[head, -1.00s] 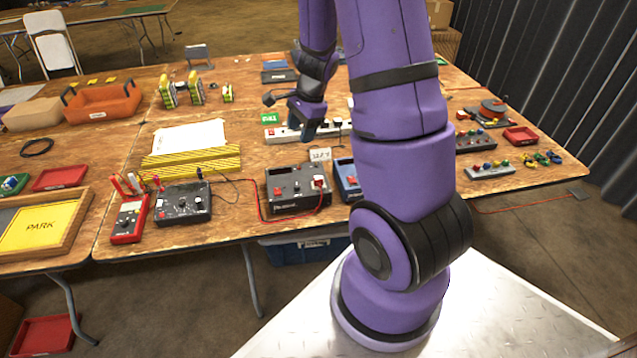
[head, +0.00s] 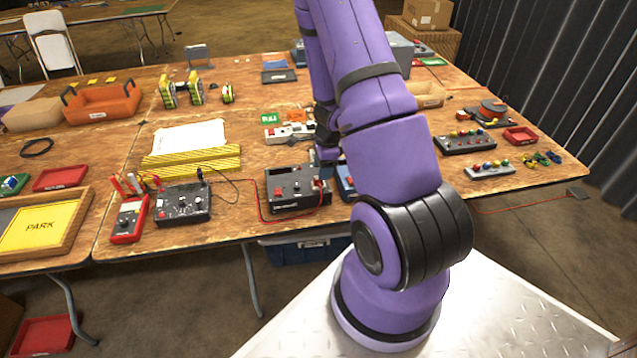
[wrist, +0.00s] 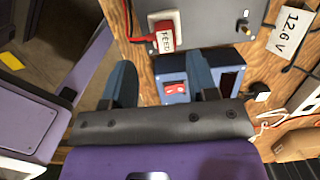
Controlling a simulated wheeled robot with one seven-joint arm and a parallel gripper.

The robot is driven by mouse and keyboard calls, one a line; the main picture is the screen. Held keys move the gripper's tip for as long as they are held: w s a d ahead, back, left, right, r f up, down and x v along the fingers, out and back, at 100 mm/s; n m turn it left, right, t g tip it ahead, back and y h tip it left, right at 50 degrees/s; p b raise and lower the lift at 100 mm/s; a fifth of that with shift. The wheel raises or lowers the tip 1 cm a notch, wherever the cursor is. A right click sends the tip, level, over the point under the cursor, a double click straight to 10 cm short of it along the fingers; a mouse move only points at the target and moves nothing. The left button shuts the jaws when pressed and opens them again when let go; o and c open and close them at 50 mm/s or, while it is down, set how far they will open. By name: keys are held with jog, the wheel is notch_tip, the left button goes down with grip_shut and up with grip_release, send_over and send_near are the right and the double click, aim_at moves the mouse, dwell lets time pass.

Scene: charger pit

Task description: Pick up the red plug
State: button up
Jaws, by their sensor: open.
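The red plug (wrist: 158,38) sits at a pale socket on the grey box (wrist: 205,25) in the wrist view. A white label with letters is on or against its red body, and a red lead runs from its left side. The fingertips lie just short of the plug in the wrist picture. In the head view my gripper (head: 326,165) is low over the box's right end.
A blue box with a red switch (wrist: 173,88) shows between my fingers, close beside the grey box. A white power strip (head: 285,133) lies behind. A black device (head: 182,203) stands to the left.

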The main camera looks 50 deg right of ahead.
aim_at(318, 182)
jog(key=shift+w+a+f, duration=0.1)
jog(key=shift+w+f, duration=0.1)
jog(key=shift+f, duration=0.65)
jog(key=shift+w+a+f, duration=0.1)
jog(key=shift+w+f, duration=0.1)
jog(key=shift+f, duration=0.6)
jog(key=shift+w+a+f, duration=0.1)
jog(key=shift+w+f, duration=0.1)
jog(key=shift+f, duration=0.65)
grip_shut()
jog(key=shift+r, duration=0.1)
